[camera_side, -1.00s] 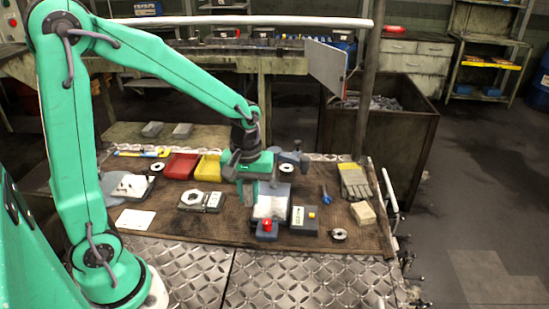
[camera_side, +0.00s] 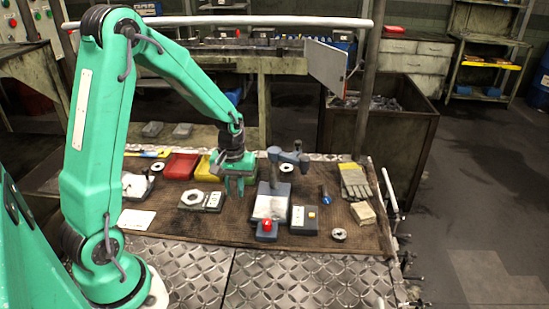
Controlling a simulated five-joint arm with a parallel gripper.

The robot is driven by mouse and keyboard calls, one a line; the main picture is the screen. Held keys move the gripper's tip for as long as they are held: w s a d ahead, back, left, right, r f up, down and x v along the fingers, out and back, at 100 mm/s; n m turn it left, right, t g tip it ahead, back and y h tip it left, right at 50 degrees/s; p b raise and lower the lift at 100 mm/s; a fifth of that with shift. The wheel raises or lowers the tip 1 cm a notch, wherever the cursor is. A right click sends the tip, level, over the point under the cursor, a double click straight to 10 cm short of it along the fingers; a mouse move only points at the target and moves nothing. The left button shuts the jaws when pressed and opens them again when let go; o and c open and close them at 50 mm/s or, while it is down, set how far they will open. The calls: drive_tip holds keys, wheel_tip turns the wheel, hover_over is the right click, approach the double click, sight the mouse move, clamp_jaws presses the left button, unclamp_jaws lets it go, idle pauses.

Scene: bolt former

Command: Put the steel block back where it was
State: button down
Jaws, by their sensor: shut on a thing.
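My gripper (camera_side: 234,188) points down over the brown mat, left of the grey stand with the white plate (camera_side: 270,206). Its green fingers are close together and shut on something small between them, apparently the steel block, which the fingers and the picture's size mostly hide. The fingertips are just behind and right of a grey block with a hexagonal opening (camera_side: 191,199). I cannot tell whether they touch the mat.
A red tray (camera_side: 181,166) and a yellow tray (camera_side: 207,168) lie behind. Gloves (camera_side: 354,181), a blue tool (camera_side: 325,196) and a ring (camera_side: 339,234) lie at right.

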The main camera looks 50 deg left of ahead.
sight(236, 198)
drive_tip(key=shift+f, duration=0.1)
drive_tip(key=shift+f, duration=1.9)
drive_tip(key=shift+f, duration=0.1)
drive_tip(key=c, duration=1.3)
unclamp_jaws()
wheel_tip(236, 198, up, 12)
drive_tip(key=shift+r, duration=0.1)
